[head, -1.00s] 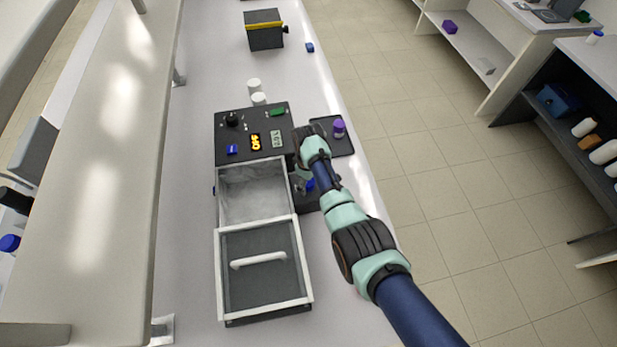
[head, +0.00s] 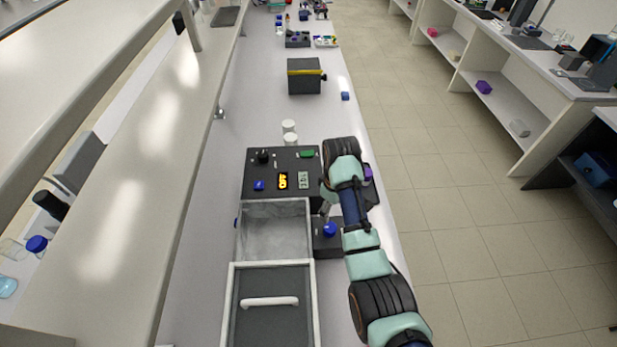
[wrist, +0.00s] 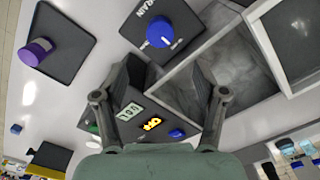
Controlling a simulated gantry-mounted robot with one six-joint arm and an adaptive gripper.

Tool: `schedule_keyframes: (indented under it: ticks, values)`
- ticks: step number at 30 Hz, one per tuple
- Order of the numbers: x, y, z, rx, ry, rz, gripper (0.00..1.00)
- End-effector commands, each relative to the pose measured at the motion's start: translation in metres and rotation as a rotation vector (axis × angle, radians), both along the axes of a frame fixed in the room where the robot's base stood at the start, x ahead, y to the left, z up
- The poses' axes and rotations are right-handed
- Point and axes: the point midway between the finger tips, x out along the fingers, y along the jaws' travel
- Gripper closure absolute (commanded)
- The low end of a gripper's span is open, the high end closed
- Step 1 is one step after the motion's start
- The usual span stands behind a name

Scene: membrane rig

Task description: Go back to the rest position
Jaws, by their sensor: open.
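My gripper (wrist: 157,100) is open and empty in the wrist view, its two fingers spread apart. In the head view my arm reaches up from the lower right, and its wrist covers the area right of the control panel (head: 270,185). The membrane rig has that dark panel with a lit orange display, a grey basin (head: 275,232) and a white-framed lid (head: 270,302) with a white handle. A blue knob (wrist: 160,32) on a dark block is close ahead in the wrist view; it also shows in the head view (head: 329,229).
A purple-capped container (wrist: 36,52) stands on a dark tray (wrist: 68,30). A dark box with a yellow stripe (head: 305,78) is farther back. A long shelf (head: 120,180) runs along the left.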

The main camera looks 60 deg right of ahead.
Motion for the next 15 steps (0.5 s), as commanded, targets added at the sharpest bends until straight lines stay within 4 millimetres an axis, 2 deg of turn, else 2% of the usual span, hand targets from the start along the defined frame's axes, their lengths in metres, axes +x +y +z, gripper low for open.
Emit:
schedule_keyframes:
  ticks: [10, 13, 14, 15]
  values:
    - [0.002, 0.002, 0.001, -0.005, -0.004, 0.002, 0.29]
    - [0.027, 0.024, 0.01, -0.052, -0.052, 0.02, 0.29]
    - [0.039, 0.036, 0.016, -0.077, -0.079, 0.027, 0.29]
    - [0.057, 0.057, 0.025, -0.114, -0.128, 0.038, 0.29]
